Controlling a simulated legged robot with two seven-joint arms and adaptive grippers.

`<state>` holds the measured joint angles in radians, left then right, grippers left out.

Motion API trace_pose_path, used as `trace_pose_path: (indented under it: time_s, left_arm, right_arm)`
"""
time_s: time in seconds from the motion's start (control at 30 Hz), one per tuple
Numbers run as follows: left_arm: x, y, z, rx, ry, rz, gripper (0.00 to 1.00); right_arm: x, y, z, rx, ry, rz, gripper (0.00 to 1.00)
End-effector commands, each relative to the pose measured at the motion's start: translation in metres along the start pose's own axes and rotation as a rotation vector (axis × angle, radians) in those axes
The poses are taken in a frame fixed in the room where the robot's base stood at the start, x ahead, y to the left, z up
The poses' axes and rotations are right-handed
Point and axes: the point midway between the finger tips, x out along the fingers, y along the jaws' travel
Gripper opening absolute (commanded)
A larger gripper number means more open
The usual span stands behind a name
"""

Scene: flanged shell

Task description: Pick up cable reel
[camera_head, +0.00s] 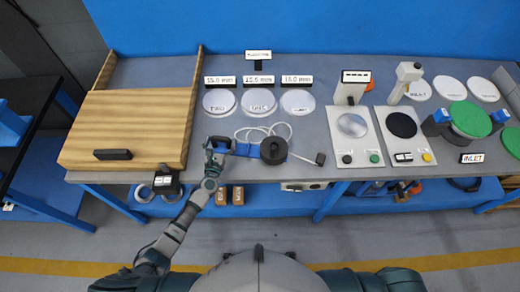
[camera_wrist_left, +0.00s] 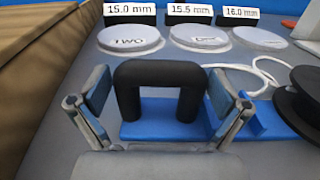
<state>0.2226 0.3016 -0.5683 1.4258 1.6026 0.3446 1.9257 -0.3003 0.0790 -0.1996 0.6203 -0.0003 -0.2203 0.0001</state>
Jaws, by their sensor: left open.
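The cable reel (camera_head: 273,150) lies at the front of the grey bench in the head view. It has a round black drum, a blue base and a black arched handle; its drum shows at the right edge of the left wrist view (camera_wrist_left: 303,98). A white cable (camera_head: 282,129) loops behind it to a dark plug (camera_head: 320,158). My left gripper (camera_head: 219,147) is at the handle end. In the left wrist view its fingers (camera_wrist_left: 160,92) stand apart on either side of the handle (camera_wrist_left: 160,72), with visible gaps. My right gripper is not in view.
A wooden tray (camera_head: 135,115) stands left of the reel. Labelled white discs (camera_head: 258,102) lie behind it. Two white panels with buttons (camera_head: 357,138) stand to the right, then green discs (camera_head: 469,118). Small boxes (camera_head: 238,195) sit on the lower blue shelf.

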Motion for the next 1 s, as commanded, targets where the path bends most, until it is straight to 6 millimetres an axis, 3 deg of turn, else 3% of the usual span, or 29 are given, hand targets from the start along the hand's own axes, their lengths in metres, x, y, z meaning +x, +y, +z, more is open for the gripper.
trace_pose_path:
  time_s: [0.13,0.17,0.4,0.47,0.77,1.0]
  left_arm:
    - [-0.001,0.000,0.000,0.000,0.000,0.000,1.00]
    - [-0.001,0.000,0.000,0.000,0.000,0.000,0.95]
    - [0.000,0.000,0.000,0.000,0.001,0.000,0.35]
    - [0.001,0.000,0.003,-0.007,-0.005,0.001,0.24]
    - [0.000,0.000,0.005,-0.006,-0.004,0.001,0.24]
    - [0.000,0.000,0.022,-0.008,-0.006,0.001,0.24]
  right_arm:
    - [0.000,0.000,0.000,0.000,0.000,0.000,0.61]
    - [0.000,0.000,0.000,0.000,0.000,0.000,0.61]
    - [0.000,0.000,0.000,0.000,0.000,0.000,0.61]
    - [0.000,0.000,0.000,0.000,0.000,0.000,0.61]
    - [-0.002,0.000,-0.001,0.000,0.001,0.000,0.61]
    - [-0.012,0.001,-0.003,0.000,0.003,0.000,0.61]
